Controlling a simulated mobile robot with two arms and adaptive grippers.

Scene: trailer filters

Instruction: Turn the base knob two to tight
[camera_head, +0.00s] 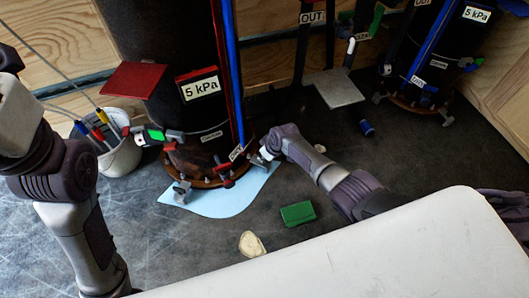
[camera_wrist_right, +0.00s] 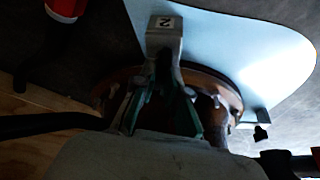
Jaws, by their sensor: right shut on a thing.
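A black filter cylinder (camera_head: 185,90) with a 5 kPa tag stands on a round brown base (camera_head: 222,180). My right gripper (camera_head: 262,158) is at the right side of this base. In the right wrist view, a grey metal block marked 2 (camera_wrist_right: 165,38) stands at the base rim. The fingers of my right gripper (camera_wrist_right: 162,78) close in just below this block, shut on base knob two. The knob is mostly hidden between the fingers, so its angle cannot be told.
A pale blue sheet (camera_head: 230,203) lies under the base. A green box (camera_head: 297,214) and a beige piece (camera_head: 251,244) lie on the dark floor. A second cylinder (camera_head: 420,55) stands back right.

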